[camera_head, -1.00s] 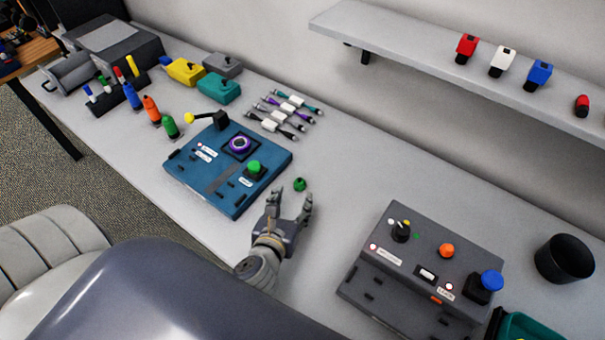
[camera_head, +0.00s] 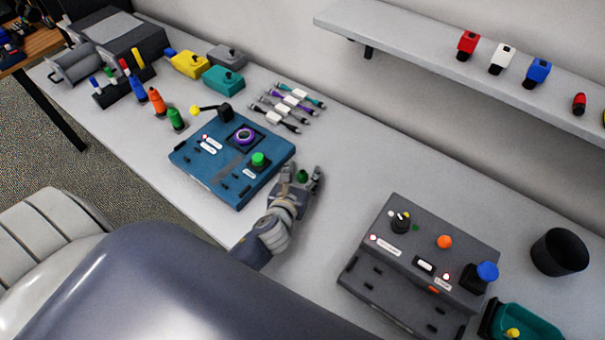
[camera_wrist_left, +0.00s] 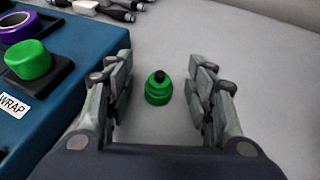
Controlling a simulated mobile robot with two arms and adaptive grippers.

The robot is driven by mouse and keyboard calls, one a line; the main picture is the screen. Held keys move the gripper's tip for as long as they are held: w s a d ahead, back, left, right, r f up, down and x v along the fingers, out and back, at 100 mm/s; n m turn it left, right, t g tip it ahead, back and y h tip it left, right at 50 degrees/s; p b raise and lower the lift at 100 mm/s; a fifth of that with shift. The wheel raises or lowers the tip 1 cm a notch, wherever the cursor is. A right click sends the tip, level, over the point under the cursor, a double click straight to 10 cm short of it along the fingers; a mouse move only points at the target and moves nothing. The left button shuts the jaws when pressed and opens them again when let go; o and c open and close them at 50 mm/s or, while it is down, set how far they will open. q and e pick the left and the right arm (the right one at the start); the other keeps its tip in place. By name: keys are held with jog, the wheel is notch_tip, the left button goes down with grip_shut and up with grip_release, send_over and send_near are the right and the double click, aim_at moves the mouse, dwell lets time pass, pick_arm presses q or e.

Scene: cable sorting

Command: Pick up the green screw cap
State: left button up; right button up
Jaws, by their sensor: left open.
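The green screw cap (camera_head: 303,176) is a small round piece with a dark top. It sits on the table just right of the blue panel. In the left wrist view the cap (camera_wrist_left: 158,88) stands on the pale tabletop between my two fingers. My left gripper (camera_head: 303,172) is open, with one finger on each side of the cap. The left wrist view shows the gripper (camera_wrist_left: 160,85) with a gap between each finger and the cap, so the fingers do not touch it. My right gripper is not in view.
The blue panel (camera_head: 205,175) with a green button (camera_head: 258,159) is close on the left of my left gripper. A grey control box (camera_head: 380,278) stands to the right. Cables (camera_head: 288,107) lie behind. A black cup (camera_head: 560,252) is at far right. The table between is clear.

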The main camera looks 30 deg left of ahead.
pick_arm(q)
jog(key=c, duration=0.9)
jog(key=shift+o, duration=0.2)
